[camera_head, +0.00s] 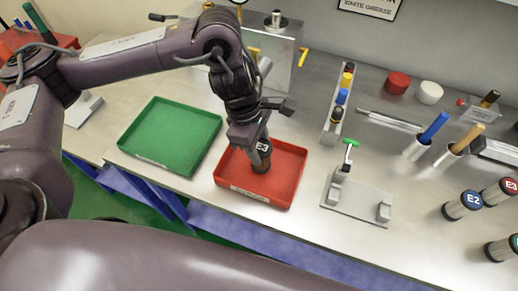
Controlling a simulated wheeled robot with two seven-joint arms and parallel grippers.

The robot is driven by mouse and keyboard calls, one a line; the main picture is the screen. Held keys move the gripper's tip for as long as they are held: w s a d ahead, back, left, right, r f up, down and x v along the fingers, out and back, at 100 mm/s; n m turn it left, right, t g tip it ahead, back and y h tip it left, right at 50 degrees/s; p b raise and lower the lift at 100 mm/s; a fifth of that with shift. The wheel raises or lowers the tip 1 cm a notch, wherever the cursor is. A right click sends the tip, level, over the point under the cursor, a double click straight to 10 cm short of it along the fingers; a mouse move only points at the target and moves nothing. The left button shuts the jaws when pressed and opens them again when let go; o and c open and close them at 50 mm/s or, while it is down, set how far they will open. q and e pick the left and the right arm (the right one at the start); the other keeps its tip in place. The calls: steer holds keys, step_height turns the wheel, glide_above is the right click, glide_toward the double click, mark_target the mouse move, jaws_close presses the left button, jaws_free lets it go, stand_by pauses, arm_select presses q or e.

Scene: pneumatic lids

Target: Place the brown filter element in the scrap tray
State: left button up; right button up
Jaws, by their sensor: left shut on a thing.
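My right gripper is not in view.
An empty green tray (150,135) lies left of the red one. A grey fixture with a green-handled clamp (350,200) stands to the right. Several more filter elements, one marked E2 (462,205), stand at the far right. A clear box (280,60) stands behind.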

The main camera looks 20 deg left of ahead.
arm_select(q)
steer(key=shift+a+x, duration=0.25)
steer(key=shift+x, duration=0.75)
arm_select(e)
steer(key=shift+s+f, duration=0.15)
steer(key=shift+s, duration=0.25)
arm_select(q)
steer(key=shift+f, duration=0.2)
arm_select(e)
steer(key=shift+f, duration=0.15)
arm_select(q)
steer(key=o, duration=1)
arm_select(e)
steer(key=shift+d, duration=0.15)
arm_select(q)
steer(key=shift+r, duration=0.1)
steer(key=shift+r, duration=0.15)
steer(key=v, duration=1.1)
steer(key=shift+a+r+p, duration=0.15)
steer(key=shift+r+p, duration=0.2)
steer(key=shift+r, duration=0.05)
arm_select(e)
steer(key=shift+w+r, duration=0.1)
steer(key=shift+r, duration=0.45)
